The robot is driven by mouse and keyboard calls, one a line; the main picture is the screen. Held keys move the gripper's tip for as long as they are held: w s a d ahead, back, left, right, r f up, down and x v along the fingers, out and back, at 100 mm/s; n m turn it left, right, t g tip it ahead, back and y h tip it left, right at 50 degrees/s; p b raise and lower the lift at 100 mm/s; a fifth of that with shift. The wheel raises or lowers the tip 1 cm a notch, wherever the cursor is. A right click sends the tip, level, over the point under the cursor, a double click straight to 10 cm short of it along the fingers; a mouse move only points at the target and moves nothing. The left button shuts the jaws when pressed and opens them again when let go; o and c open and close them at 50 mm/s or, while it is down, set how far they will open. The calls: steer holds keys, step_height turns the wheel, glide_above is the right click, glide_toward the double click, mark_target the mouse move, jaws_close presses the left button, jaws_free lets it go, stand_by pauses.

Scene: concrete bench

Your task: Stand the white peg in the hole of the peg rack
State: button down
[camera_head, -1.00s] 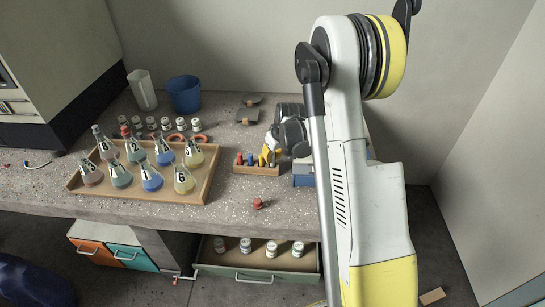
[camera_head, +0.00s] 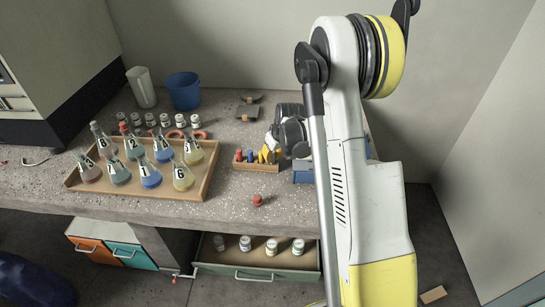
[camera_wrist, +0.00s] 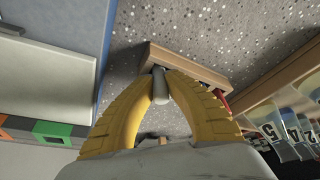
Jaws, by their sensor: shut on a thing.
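My gripper (camera_wrist: 160,82) has yellow fingers that are shut on the white peg (camera_wrist: 160,92). The peg shows as a short pale cylinder between the fingertips in the wrist view. Its far end is at the wooden peg rack (camera_wrist: 190,62); I cannot tell whether it is inside the hole. In the head view my gripper (camera_head: 265,155) is at the right part of the rack (camera_head: 257,169), and the peg cannot be made out there. A blue peg (camera_head: 239,155) and a red peg (camera_head: 250,156) stand in the rack's left part.
A tray (camera_head: 140,194) of numbered flasks stands left of the rack. A blue box (camera_head: 303,178) is close on the right. A small red-topped object (camera_head: 257,200) lies in front, with bare bench around it. An open drawer (camera_head: 258,272) is below.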

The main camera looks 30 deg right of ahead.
steer(key=shift+f, duration=0.1)
steer(key=c, duration=1.4)
jaws_free()
